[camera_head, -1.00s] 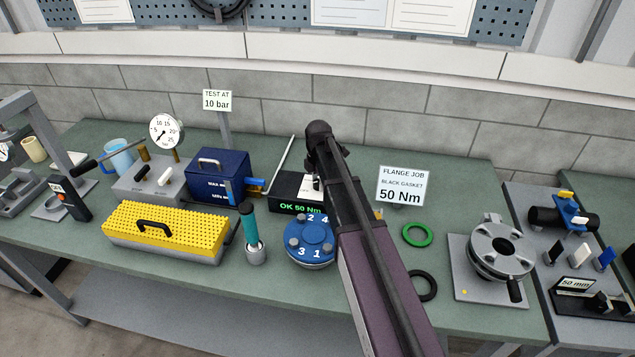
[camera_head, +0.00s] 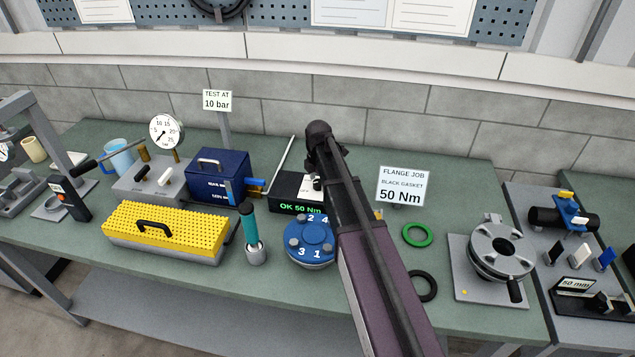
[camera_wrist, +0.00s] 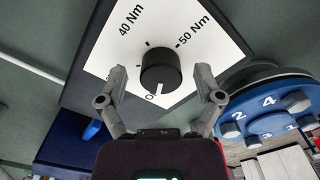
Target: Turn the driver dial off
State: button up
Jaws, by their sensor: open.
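The driver dial (camera_wrist: 160,68) is a round black knob on a white plate (camera_wrist: 118,58) marked 40 Nm, 50 Nm and O. Its white pointer line faces the bottom of the picture, close to the O mark. My gripper (camera_wrist: 162,82) is open in the wrist view, one finger on each side of the dial with visible gaps. In the head view the driver unit (camera_head: 284,188) is a black box whose green display (camera_head: 300,208) reads OK 50 Nm. My arm hides its dial there.
A blue numbered flange (camera_head: 310,240) stands close beside the driver unit; it also shows at right in the wrist view (camera_wrist: 262,112). A blue box (camera_head: 218,172) and a teal-handled tool (camera_head: 250,232) stand to the left. Green (camera_head: 417,235) and black (camera_head: 424,286) rings lie to the right.

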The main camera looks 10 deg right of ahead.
aim_at(319, 182)
jog(key=shift+r, duration=0.1)
notch_tip(319, 182, up, 9)
jog(key=p, duration=0.9)
jog(key=shift+s, duration=0.1)
